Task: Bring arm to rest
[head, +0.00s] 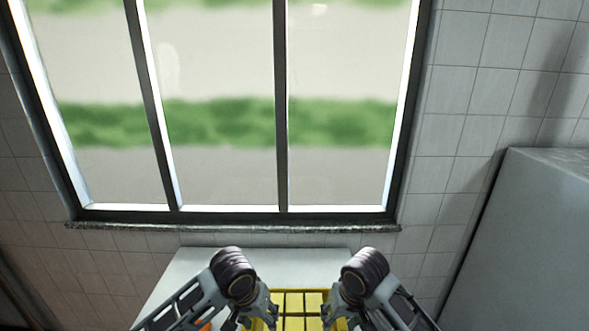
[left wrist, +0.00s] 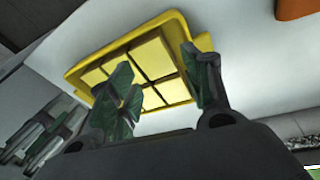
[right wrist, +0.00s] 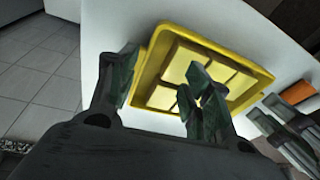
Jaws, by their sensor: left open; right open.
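My left gripper (head: 253,318) is open near the bottom of the head view, at the left side of a yellow tray (left wrist: 125,43). My right gripper (head: 347,318) is open at the tray's right side. In both wrist views the spread fingers of the left gripper (left wrist: 158,76) and the right gripper (right wrist: 161,73) have nothing between them. They appear in front of the tray; their exact height above it is hard to tell. The tray holds several pale yellow blocks (head: 294,303) in rows. Much of both arms' lower reach is cut off by the head view's bottom edge.
The tray rests on a white table (head: 210,262) below a large window (head: 220,110). An orange item (right wrist: 297,92) lies on the table, partly hidden in the head view. A tall grey cabinet (head: 540,240) stands at the right. The table behind the tray looks bare.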

